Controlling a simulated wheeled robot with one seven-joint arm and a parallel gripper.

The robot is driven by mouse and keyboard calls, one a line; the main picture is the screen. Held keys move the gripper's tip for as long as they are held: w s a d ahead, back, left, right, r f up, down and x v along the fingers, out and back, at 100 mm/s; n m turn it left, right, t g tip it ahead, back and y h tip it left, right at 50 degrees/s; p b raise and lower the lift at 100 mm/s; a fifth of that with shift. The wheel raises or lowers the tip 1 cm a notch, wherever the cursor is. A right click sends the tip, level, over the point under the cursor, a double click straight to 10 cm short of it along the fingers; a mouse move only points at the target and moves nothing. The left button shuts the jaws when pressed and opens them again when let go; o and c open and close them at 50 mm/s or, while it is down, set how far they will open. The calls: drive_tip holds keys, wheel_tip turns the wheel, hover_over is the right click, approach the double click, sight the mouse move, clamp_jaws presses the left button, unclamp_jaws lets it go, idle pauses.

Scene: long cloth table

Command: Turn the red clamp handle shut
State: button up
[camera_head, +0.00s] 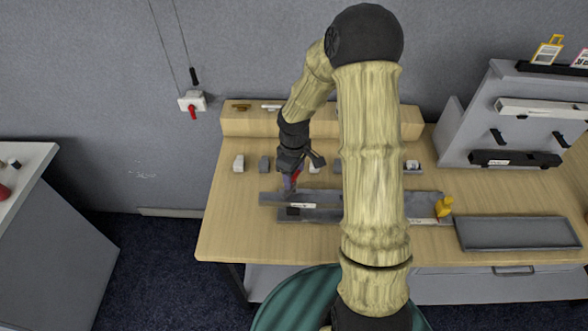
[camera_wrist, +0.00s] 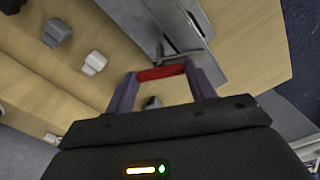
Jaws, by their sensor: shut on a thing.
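The red clamp handle (camera_wrist: 160,73) lies between my gripper's two fingertips in the wrist view. My gripper (camera_wrist: 158,82) is shut on it, with one purple-grey finger at each end of the red part. In the head view my gripper (camera_head: 290,183) reaches down to the left end of the grey clamp fixture (camera_head: 328,197), and only a little of the red handle (camera_head: 296,175) shows beside the fingers. In the wrist view grey metal of the fixture (camera_wrist: 207,65) lies just beyond the handle. The handle's exact angle to the fixture is hard to tell.
Several small grey and white blocks, one a white block (camera_head: 239,163), stand along the back of the wooden table (camera_head: 235,215). A yellow piece (camera_head: 445,206) sits at the fixture's right end. A grey tray (camera_head: 515,233) lies at the right. My arm hides the table's middle.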

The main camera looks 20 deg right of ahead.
sight(294, 176)
drive_tip(key=n+p, duration=0.2)
drive_tip(key=n, duration=0.3)
drive_tip(key=shift+w+r+n, duration=0.1)
drive_tip(key=shift+n, duration=0.2)
idle(0.4)
drive_tip(key=o, duration=1)
wheel_tip(294, 176, up, 17)
drive_tip(key=shift+r+b, duration=0.15)
drive_tip(key=shift+b, duration=0.35)
